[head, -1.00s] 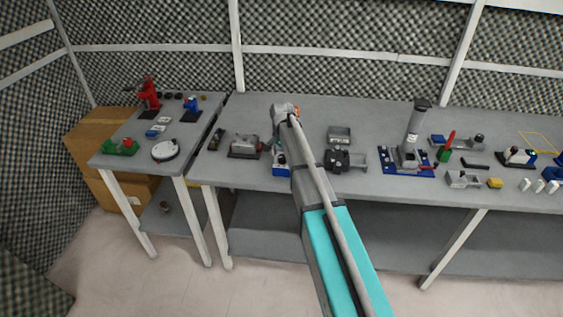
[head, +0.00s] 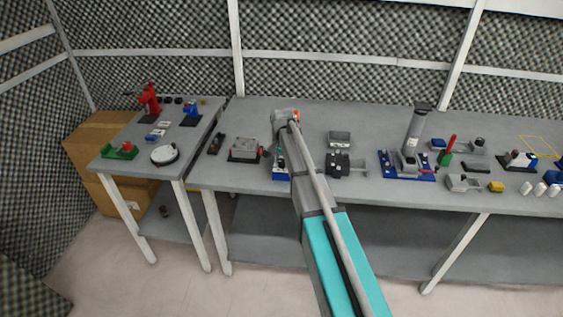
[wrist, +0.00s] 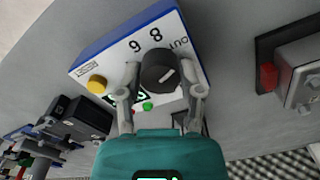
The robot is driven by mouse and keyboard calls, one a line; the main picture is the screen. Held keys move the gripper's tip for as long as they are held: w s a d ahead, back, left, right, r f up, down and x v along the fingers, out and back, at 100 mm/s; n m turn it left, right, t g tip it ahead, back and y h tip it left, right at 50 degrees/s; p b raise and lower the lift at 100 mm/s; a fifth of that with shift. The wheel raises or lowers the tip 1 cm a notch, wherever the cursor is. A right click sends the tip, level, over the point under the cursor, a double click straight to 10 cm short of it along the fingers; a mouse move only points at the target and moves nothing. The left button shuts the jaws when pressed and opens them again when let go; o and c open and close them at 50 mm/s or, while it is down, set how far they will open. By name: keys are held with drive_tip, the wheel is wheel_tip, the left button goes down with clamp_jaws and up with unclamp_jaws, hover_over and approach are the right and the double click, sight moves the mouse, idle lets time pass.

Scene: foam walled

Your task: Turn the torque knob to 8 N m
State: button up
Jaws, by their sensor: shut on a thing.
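The torque device is a blue box with a white panel (wrist: 118,58), seen tilted in the wrist view. It has a round black knob (wrist: 156,63) with a short white pointer line. Digits 8 and 6 or 9 and the letters OUT are printed beside it. A yellow button (wrist: 97,84) and a small green button (wrist: 147,106) sit on the panel; a display is partly covered by a finger. My gripper (wrist: 165,80) is shut on the knob, one finger each side. The pointer slants to the upper right, not straight at the 8. In the head view my arm partly hides the blue device (head: 280,174).
A grey box with a red knob (head: 243,149) stands just left of the device. A dark clamp-like fixture (head: 340,163) stands just right. A blue-based press (head: 407,165) is farther right. Bare bench (head: 320,118) lies behind.

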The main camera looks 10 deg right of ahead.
clamp_jaws()
drive_tip(key=shift+n, duration=0.3)
drive_tip(key=n, duration=0.3)
drive_tip(key=shift+n, duration=0.4)
drive_tip(key=n, duration=0.4)
drive_tip(key=shift+n, duration=0.3)
drive_tip(key=o, duration=1.1)
unclamp_jaws()
drive_tip(key=shift+m, duration=0.4)
